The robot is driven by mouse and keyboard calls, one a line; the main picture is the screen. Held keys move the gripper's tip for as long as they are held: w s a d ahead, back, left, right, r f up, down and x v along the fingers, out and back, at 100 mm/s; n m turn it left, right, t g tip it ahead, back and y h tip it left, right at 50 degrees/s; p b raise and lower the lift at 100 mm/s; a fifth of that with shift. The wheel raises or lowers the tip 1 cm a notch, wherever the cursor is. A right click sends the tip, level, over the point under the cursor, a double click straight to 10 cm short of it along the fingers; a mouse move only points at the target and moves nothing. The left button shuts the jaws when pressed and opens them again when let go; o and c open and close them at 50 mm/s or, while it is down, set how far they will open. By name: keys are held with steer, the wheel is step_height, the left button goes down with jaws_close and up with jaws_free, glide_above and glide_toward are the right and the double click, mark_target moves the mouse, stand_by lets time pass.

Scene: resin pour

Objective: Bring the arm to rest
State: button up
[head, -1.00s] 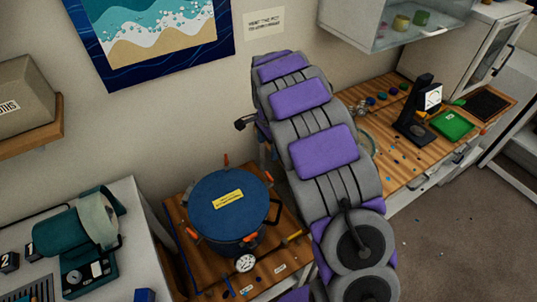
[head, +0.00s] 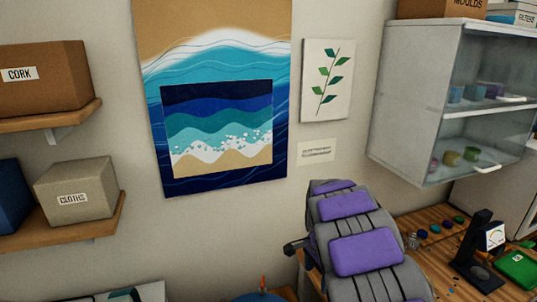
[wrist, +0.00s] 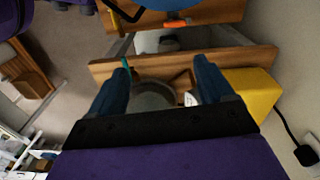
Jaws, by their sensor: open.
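My gripper (wrist: 161,75) shows in the wrist view as two dark blue fingers spread apart, with nothing between them. Past the fingers are a wooden board edge (wrist: 112,67) and a round grey container (wrist: 150,96) below it. My purple and grey arm (head: 365,252) rises from the bottom of the head view toward the wall. I cannot make out the fingers in the head view. The blue lid of a pot (head: 260,296) barely shows at the bottom edge, left of my arm.
A glass-fronted cabinet (head: 392,95) hangs at the right. Shelves with boxes (head: 75,190) are at the left. A yellow block (wrist: 252,90) is right of the fingers.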

steer(key=s+r+n+b, duration=0.1)
steer(key=s+r+n, duration=0.25)
steer(key=s, duration=0.65)
steer(key=s+r+n+b, duration=0.1)
steer(key=s+r+n, duration=0.25)
steer(key=s, duration=0.65)
steer(key=s+a+f+n+g+b, duration=0.1)
steer(key=s+n, duration=0.5)
steer(key=s, duration=1.3)
steer(key=shift+s+f+n+g, duration=0.3)
steer(key=shift+f, duration=0.15)
steer(key=shift+a, duration=0.15)
